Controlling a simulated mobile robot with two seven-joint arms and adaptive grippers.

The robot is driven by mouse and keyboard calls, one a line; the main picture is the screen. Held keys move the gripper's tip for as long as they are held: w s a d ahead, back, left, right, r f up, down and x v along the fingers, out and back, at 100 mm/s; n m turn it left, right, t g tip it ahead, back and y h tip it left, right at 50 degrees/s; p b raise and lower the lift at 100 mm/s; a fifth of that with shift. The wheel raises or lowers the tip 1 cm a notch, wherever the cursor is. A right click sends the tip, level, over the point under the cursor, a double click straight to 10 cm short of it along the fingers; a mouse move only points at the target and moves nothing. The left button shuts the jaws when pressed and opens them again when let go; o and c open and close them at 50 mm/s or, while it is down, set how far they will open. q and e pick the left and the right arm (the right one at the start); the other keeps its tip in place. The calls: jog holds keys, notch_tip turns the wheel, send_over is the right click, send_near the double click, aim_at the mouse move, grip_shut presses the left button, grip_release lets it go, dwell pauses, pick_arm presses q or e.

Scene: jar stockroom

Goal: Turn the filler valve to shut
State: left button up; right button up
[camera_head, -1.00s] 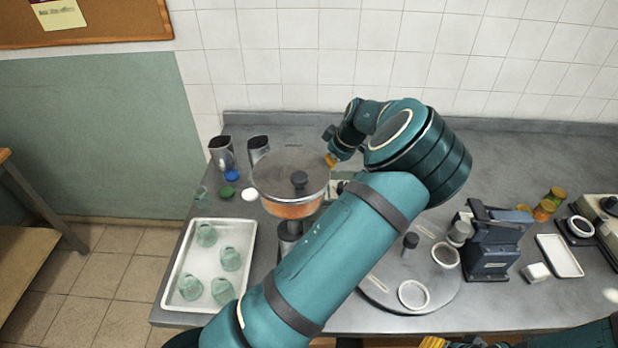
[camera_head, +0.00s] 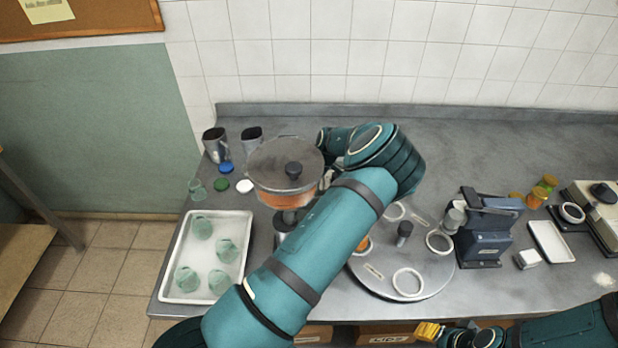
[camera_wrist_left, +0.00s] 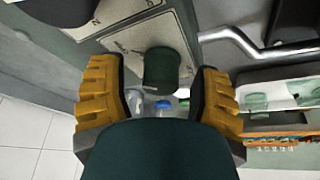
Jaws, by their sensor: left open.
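The filler's round hopper (camera_head: 286,165), with orange contents, stands at the left of the bench in the head view. My left arm reaches across in front of it and its wrist is just right of the hopper; the fingers are hidden there. In the left wrist view my left gripper (camera_wrist_left: 159,70) is open. A dark green cylindrical knob (camera_wrist_left: 165,72), apparently the valve handle, lies between its fingers, with gaps on both sides. A pale lettered plate (camera_wrist_left: 125,35) is behind the knob. My right gripper (camera_head: 430,331) is at the bottom edge; its jaw opening is unclear.
A white tray (camera_head: 238,218) with several green glass jars lies left of the filler. A turntable (camera_head: 430,283) with white rings is right of my left arm. A dark blue device (camera_head: 482,246) stands beyond it. A metal pipe (camera_wrist_left: 240,42) runs beside the plate in the wrist view.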

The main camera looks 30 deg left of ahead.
pick_arm(q)
jog(key=shift+c, duration=0.2)
grip_shut()
dwell(0.3)
jog(key=shift+f+n+g+b, duration=0.1)
jog(key=shift+n+g+b, duration=0.4)
jog(key=shift+n+b, duration=0.45)
jog(key=n+g+b, duration=0.1)
jog(key=n, duration=0.3)
jog(key=shift+b, duration=0.35)
jog(key=n+g+h+b, duration=0.1)
jog(key=n, duration=0.2)
jog(key=shift+n+g+h+b, duration=0.45)
jog(key=shift+n+b, duration=0.25)
jog(key=shift+n, duration=0.65)
jog(key=shift+s, duration=0.1)
